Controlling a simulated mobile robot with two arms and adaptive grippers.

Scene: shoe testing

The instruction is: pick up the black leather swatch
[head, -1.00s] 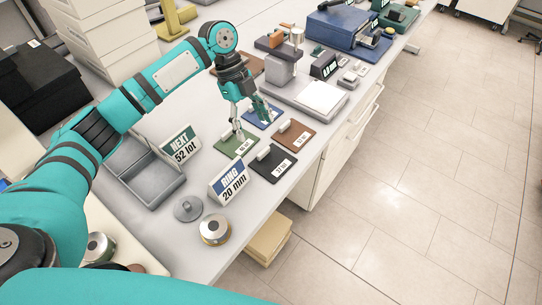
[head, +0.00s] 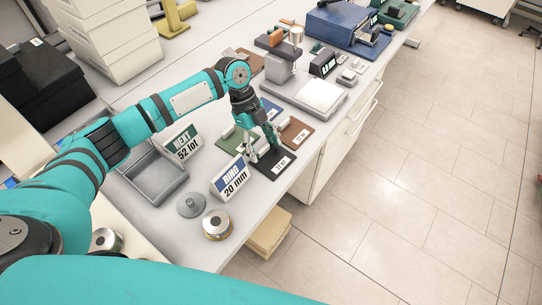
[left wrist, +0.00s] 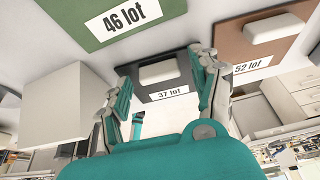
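The black leather swatch (head: 270,172) lies flat on the white bench near its front edge, with a white "37 lot" label and a pale raised block. In the left wrist view the black swatch (left wrist: 180,73) shows between my fingers, with its block in the middle. My left gripper (head: 263,152) is over the swatch, pointing down, and partly covers it. In the left wrist view the left gripper (left wrist: 160,72) has its fingers spread apart, with nothing held. I cannot tell if the fingertips touch the swatch. My right gripper is out of view.
A brown swatch (head: 296,131), green swatch (head: 230,138) and blue swatch (head: 270,108) lie close by. A "RING 20 mm" sign (head: 231,182) stands left of the black swatch; a "NEXT 52 lot" sign (head: 182,145) and grey tray (head: 152,180) are farther left.

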